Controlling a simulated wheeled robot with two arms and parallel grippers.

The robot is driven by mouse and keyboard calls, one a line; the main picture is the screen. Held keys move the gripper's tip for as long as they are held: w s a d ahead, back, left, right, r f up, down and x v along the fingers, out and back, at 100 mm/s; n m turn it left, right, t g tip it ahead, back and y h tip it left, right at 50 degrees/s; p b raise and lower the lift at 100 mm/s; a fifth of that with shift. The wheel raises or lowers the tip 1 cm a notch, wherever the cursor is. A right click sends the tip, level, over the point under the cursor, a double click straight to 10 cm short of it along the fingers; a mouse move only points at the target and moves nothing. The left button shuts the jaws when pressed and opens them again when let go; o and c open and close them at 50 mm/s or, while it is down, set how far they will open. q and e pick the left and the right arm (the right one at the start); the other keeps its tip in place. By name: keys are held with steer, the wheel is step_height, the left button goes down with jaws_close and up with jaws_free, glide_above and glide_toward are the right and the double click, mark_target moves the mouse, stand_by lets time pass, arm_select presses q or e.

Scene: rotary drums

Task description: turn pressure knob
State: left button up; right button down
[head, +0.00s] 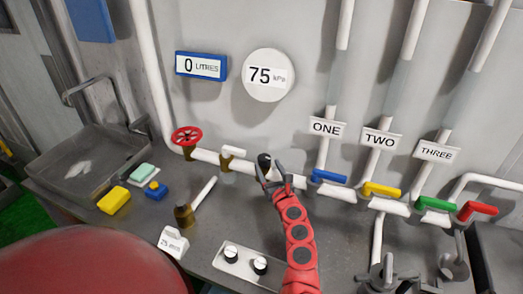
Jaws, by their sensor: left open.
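My left gripper (270,174) is open in the middle of the bench, at the long white pipe along the wall. A small black-topped knob (263,160) shows at its fingers. The fingers partly hide this knob, and I cannot tell whether they touch it. A round white gauge (268,75) on the wall above reads 75 kPa. Two more black-and-white knobs, a left one (231,252) and a right one (260,265), stand on a pale panel at the front of the bench. No label shows which knob is for pressure. My right gripper does not show.
A red valve wheel (186,136) sits on the pipe at left. Blue (329,176), yellow (381,189), green (436,203) and red (478,209) handles line the right.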

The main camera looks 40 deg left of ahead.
mark_target(262, 155)
arm_select(q)
steer(key=p+x, duration=0.1)
steer(key=x, duration=0.5)
steer(key=shift+w+a+r+p, duration=0.1)
steer(key=shift+w+a+p, duration=0.1)
steer(key=shift+p, duration=0.2)
steer(key=shift+w+a, duration=0.2)
steer(key=shift+a, duration=0.2)
steer(key=c, duration=1.1)
